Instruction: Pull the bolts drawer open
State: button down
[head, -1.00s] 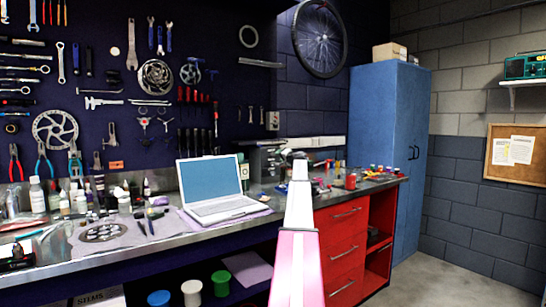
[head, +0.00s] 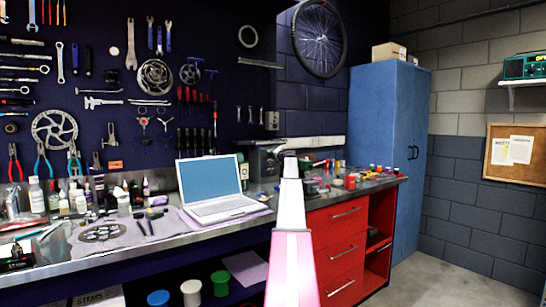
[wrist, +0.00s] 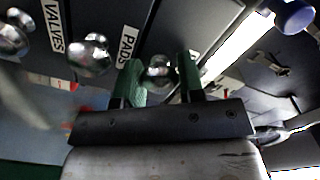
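A small dark drawer cabinet (head: 258,163) stands on the workbench, right of the laptop. My gripper (head: 287,153) is in front of its right part in the head view. The wrist view shows dark drawer fronts with round metal knobs and labels reading VALVES (wrist: 55,25) and PADS (wrist: 128,42). No bolts label is readable. My gripper's green fingers (wrist: 160,75) are apart, with a metal knob (wrist: 160,71) showing between them. I cannot tell whether they touch it. The drawer front behind this knob is partly hidden by the fingers. I see no drawer clearly pulled out.
The laptop (head: 211,188) is left of the cabinet. Small bottles and coloured parts lie on the bench to its right, above the red drawer unit (head: 338,226). A blue cupboard (head: 386,150) stands farther right. The floor at the right is clear.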

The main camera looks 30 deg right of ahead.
jog(key=s, duration=1.1)
jog(key=shift+s+d, duration=0.35)
jog(key=shift+d, duration=0.1)
jog(key=c, duration=1)
grip_release()
jog(key=shift+s, duration=0.1)
jog(key=s, duration=1)
jog(key=shift+s+d, duration=0.3)
jog(key=shift+d, duration=0.15)
